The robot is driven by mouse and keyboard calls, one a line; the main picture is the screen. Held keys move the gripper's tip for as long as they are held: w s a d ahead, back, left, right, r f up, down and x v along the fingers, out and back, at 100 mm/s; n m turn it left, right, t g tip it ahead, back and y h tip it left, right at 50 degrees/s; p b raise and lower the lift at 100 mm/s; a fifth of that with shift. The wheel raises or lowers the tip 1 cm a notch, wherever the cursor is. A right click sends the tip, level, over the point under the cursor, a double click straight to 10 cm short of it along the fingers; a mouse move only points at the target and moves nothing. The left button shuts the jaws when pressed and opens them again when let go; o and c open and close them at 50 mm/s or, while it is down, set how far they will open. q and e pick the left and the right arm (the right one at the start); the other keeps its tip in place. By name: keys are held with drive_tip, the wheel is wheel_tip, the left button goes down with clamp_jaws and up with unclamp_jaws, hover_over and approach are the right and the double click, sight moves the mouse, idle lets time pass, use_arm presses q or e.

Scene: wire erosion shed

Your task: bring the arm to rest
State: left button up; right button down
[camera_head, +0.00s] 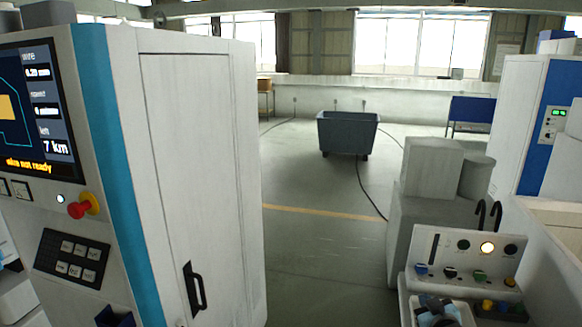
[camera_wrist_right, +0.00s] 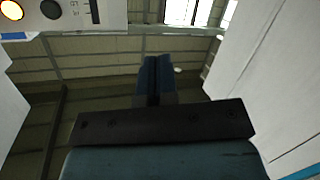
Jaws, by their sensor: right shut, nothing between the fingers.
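The rest of the right arm is mostly out of the picture.
A white cabinet (camera_head: 200,150) with a teal stripe, screen and red knob stands close on the left. The control panel (camera_head: 450,262) and grey boxes (camera_head: 430,170) stand on the right. A grey-blue wheeled bin (camera_head: 347,135) stands further back. The floor between is open, crossed by a cable.

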drive_tip(key=s+a+f+g+y, duration=0.1)
drive_tip(key=s+a+f, duration=0.5)
drive_tip(key=s, duration=0.4)
drive_tip(key=s+a+f+g+y, duration=0.1)
drive_tip(key=s+a+f+g, duration=0.15)
drive_tip(key=s+f, duration=0.6)
drive_tip(key=s+a, duration=0.3)
drive_tip(key=s, duration=0.6)
drive_tip(key=s+a+f+m+g, duration=0.1)
drive_tip(key=s+a, duration=0.2)
drive_tip(key=s, duration=0.7)
drive_tip(key=shift+s+a+f+y, duration=0.25)
drive_tip(key=shift+a+y, duration=0.05)
drive_tip(key=shift+a, duration=0.1)
drive_tip(key=shift+d, duration=0.15)
